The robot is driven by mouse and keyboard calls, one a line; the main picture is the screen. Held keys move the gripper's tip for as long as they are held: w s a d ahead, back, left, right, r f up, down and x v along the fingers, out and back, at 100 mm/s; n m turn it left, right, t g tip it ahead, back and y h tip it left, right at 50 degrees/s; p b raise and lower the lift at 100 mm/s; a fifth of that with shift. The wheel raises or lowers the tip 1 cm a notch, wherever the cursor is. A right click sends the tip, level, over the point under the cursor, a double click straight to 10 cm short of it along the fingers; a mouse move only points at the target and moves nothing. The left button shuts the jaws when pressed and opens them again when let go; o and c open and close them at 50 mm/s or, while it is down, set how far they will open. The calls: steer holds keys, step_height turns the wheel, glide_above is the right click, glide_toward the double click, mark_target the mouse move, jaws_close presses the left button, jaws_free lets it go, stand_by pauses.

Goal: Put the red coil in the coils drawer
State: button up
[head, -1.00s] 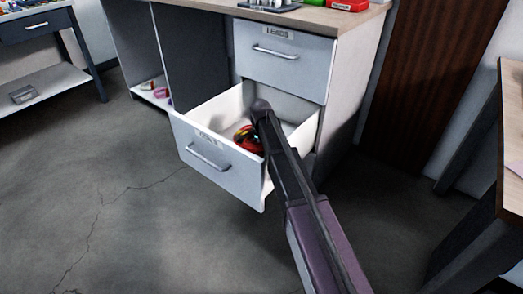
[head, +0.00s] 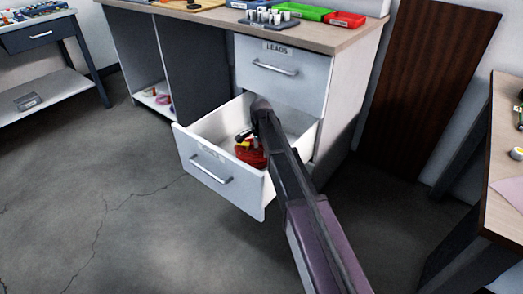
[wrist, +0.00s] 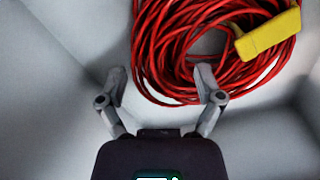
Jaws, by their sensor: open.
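The red coil (head: 252,157), a bundle of red cable with a yellow tag (wrist: 268,35), lies inside the open lower drawer (head: 218,178). The drawer's front label is too blurred to read surely. In the wrist view the coil (wrist: 160,50) is just beyond my gripper (wrist: 160,82). The gripper is open and its two fingertips are spread apart. The right fingertip overlaps the coil's lower edge in the picture; I cannot tell whether it touches. The left fingertip is beside the coil. In the head view my arm hides part of the drawer and most of the gripper.
The drawer marked LEADS (head: 282,70) above is shut. The worktop (head: 215,17) bears a rack of small cylinders (head: 268,17), a green tray (head: 305,12) and a red tray (head: 345,20). Another table (head: 503,160) stands at the right. The floor at left is clear.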

steer(key=shift+r+p, duration=2.85)
steer(key=shift+r, duration=0.3)
